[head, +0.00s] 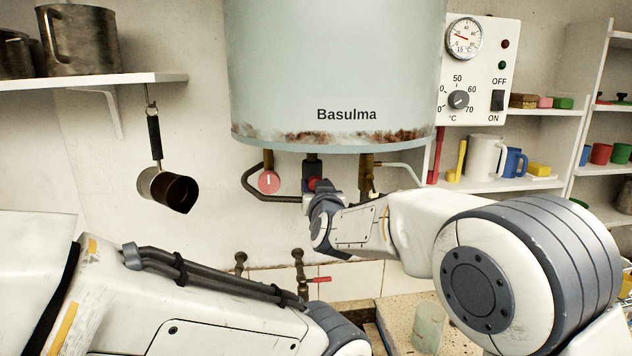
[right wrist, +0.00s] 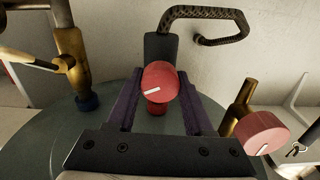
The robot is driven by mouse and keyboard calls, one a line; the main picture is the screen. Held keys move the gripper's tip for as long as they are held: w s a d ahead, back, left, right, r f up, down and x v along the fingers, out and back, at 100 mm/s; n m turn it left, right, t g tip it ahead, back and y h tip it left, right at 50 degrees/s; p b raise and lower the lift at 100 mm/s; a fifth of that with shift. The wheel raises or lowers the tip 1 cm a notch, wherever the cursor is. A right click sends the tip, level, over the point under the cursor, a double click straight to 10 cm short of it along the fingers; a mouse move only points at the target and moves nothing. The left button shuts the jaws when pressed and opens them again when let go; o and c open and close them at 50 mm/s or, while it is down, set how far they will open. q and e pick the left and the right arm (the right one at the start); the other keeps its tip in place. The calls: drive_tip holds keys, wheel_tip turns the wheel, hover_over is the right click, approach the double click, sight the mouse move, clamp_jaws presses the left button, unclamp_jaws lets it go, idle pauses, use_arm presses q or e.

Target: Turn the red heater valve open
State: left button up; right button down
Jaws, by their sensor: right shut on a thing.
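The heater is a pale tank (head: 335,75) marked "Basulma", with rusty lower edges. A red knob (head: 313,183) sits on the dark fitting under its middle. In the right wrist view this red knob (right wrist: 160,80) is between the two jaws, its white mark slightly slanted from horizontal. My right gripper (head: 320,190) is shut on it, and partly hides it in the head view. A second round red knob (head: 269,182) hangs from the brass pipe to the left; its white mark is upright in the head view. My left arm is at lower left, its gripper out of view.
A wall tap with a red lever (head: 318,280) is below. A pan (head: 174,188) hangs at left under a shelf (head: 105,82). A control panel (head: 480,70) is at upper right, beside shelves with mugs (head: 486,156). A brass pipe (head: 366,176) is right of the gripper.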

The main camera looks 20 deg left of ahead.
drive_tip(key=n+p, duration=0.2)
drive_tip(key=n, duration=0.4)
drive_tip(key=shift+r, duration=0.1)
drive_tip(key=n+p, duration=0.2)
drive_tip(key=n, duration=0.4)
drive_tip(key=shift+n, duration=0.4)
drive_tip(key=shift+c, duration=1.4)
unclamp_jaws()
